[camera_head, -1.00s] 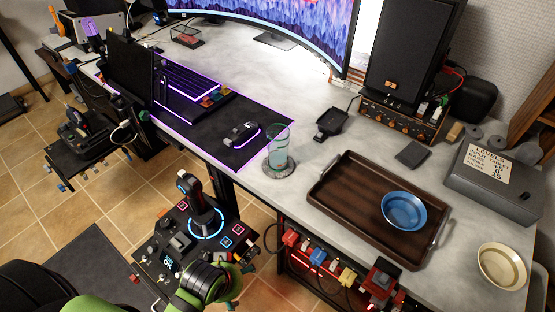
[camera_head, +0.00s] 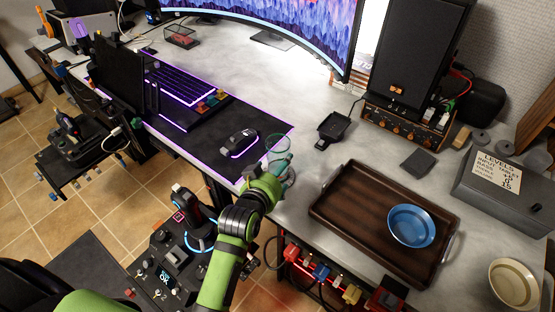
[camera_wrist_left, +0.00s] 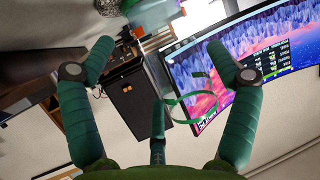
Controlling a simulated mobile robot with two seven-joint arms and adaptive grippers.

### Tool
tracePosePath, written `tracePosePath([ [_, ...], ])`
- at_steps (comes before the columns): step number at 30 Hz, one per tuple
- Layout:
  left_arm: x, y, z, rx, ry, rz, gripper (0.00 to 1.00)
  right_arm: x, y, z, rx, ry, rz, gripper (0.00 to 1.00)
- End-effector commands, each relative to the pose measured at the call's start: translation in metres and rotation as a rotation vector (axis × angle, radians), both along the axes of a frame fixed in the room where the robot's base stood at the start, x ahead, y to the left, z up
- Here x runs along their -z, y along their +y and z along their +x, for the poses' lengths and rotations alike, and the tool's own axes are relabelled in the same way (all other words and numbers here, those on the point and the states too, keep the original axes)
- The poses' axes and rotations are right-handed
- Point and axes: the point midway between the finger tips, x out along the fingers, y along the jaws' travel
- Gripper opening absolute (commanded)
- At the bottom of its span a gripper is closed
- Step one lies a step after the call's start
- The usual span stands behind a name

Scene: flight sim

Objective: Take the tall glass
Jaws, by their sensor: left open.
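The tall glass (camera_head: 278,146) is clear with a greenish rim and stands near the front edge of the desk, right of the mouse mat. My left gripper (camera_head: 276,170) is in front of it and hides most of its lower part and the round coaster beneath. In the left wrist view the glass's green-edged outline (camera_wrist_left: 186,99) shows between my open left fingers (camera_wrist_left: 160,50), closer to the right one. Whether a finger touches the glass cannot be told. My right gripper is not in view.
A brown tray (camera_head: 335,208) with a blue bowl (camera_head: 411,226) lies right of the glass. A mouse (camera_head: 239,143) is to its left. A small black stand (camera_head: 334,128) and a speaker (camera_head: 420,52) are behind. A joystick (camera_head: 190,208) stands below the desk edge.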

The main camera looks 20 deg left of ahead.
Motion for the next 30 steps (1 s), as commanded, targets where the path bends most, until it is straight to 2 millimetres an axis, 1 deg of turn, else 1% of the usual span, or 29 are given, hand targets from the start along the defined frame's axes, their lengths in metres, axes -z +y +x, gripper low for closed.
tracePosePath([
  [4,0.009,-0.001,0.023,0.000,0.000,0.000,0.88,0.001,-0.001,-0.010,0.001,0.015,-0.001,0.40],
  [7,0.014,-0.002,0.034,0.000,0.002,0.000,0.88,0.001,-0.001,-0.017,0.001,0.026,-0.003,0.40],
  [9,0.016,-0.002,0.039,0.000,0.001,0.000,0.88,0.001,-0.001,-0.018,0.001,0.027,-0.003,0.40],
  [17,0.018,-0.002,0.041,0.000,0.002,-0.001,0.88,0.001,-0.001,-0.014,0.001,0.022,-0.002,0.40],
  [18,0.018,-0.002,0.041,0.000,0.002,-0.001,0.80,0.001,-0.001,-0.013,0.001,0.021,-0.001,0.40],
  [20,0.018,-0.002,0.041,0.000,0.002,-0.001,0.56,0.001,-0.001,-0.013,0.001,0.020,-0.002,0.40],
  [21,0.018,-0.002,0.041,0.000,0.003,-0.001,0.40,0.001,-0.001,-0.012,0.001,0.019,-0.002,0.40],
  [22,0.018,-0.002,0.041,0.000,0.003,-0.001,0.30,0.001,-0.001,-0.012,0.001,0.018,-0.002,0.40],
  [30,0.017,-0.002,0.041,0.000,0.001,-0.001,0.30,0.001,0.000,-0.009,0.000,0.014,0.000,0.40],
])
